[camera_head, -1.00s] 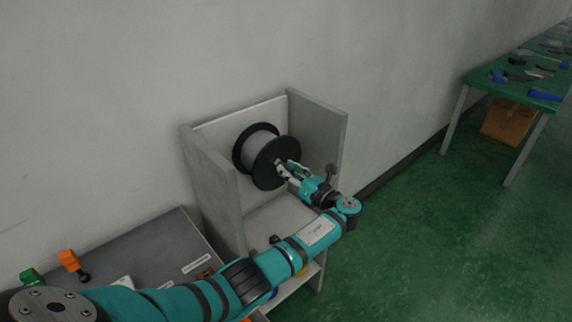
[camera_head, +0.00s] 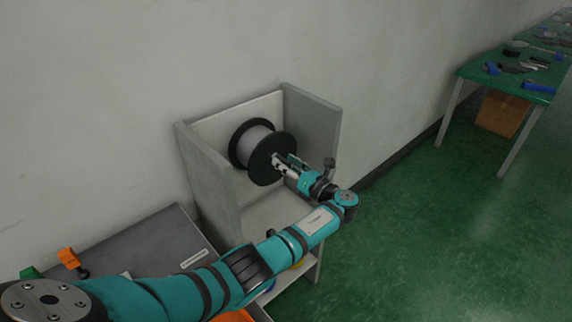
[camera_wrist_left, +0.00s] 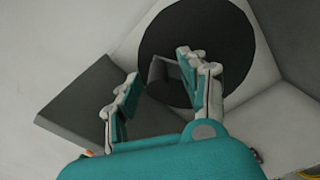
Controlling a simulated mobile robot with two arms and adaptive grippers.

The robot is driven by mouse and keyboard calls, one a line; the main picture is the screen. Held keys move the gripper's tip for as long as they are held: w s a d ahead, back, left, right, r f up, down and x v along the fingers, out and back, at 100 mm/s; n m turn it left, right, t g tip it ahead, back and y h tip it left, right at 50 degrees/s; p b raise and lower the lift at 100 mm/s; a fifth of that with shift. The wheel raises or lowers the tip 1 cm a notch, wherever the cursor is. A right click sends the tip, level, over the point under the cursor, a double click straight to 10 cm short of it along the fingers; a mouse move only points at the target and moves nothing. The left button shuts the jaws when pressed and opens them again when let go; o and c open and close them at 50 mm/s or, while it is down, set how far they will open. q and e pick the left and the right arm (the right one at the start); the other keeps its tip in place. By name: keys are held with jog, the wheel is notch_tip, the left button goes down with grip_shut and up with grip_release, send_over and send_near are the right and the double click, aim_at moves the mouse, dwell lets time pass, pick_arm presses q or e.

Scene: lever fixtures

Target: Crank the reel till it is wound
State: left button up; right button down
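The reel (camera_head: 257,140) is a grey drum with black end discs, mounted inside an open grey box fixture (camera_head: 212,190) against the wall. My left gripper (camera_head: 278,160) is at the front disc of the reel. In the left wrist view the black disc (camera_wrist_left: 225,40) fills the upper middle. A dark grey block (camera_wrist_left: 162,73), which looks like the crank handle, stands out from the disc. The two fingers of my left gripper (camera_wrist_left: 158,66) are spread, with the handle between them, close to the right finger. Contact cannot be told. My right gripper is out of view.
A grey bench (camera_head: 165,250) with an orange clamp (camera_head: 69,258) and a green one lies left of the fixture. A green table (camera_head: 520,76) with tools and a cardboard box (camera_head: 502,113) under it stands at far right. The green floor between is clear.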

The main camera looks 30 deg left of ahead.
pick_arm(q)
jog(key=v, duration=1.2)
jog(key=shift+a, duration=0.1)
